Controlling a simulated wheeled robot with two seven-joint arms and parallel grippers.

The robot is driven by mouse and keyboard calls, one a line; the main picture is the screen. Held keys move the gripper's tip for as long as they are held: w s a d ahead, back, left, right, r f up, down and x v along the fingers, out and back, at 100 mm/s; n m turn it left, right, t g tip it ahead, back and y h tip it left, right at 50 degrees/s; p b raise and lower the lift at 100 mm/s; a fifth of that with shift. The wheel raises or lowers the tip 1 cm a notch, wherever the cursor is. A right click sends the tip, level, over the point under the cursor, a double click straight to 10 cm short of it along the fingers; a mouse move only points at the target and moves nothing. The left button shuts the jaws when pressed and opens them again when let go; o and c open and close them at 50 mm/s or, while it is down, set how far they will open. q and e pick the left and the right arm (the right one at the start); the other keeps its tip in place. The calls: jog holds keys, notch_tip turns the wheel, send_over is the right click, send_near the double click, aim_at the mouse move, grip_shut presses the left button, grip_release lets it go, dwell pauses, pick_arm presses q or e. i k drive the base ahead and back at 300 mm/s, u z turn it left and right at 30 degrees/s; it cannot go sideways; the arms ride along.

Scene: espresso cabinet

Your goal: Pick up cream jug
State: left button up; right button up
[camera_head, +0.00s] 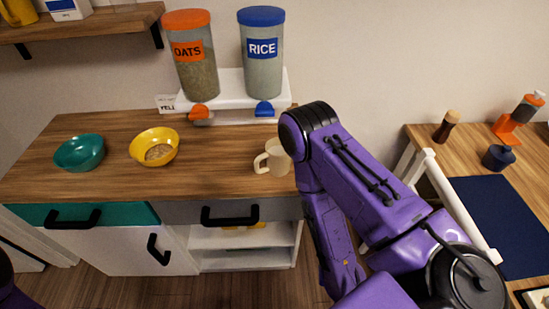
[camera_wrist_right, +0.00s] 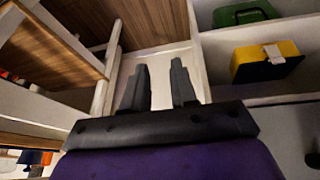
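The cream jug (camera_head: 278,158) stands upright on the wooden cabinet top, near its right end, in the head view. Its handle points left, and my right arm passes close beside its right side. My right gripper (camera_wrist_right: 158,82) shows in the right wrist view with its two dark fingers apart and nothing between them. It is low, facing the cabinet's shelves, and the jug is not in that view. The right gripper is hidden behind my arm in the head view. My left gripper is out of view.
A yellow bowl (camera_head: 165,138) and a teal bowl (camera_head: 80,153) stand left of the jug. Oats (camera_head: 190,60) and rice (camera_head: 262,60) dispensers stand behind it. Black drawer handles (camera_head: 230,215) jut from the front. Another table (camera_head: 480,150) with a white rail (camera_head: 455,200) is at right.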

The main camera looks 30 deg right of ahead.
aim_at(278, 162)
jog(key=z, duration=0.7)
jog(key=k, duration=0.9)
jog(key=u, duration=0.85)
jog(key=i, duration=0.5)
jog(key=z, duration=0.05)
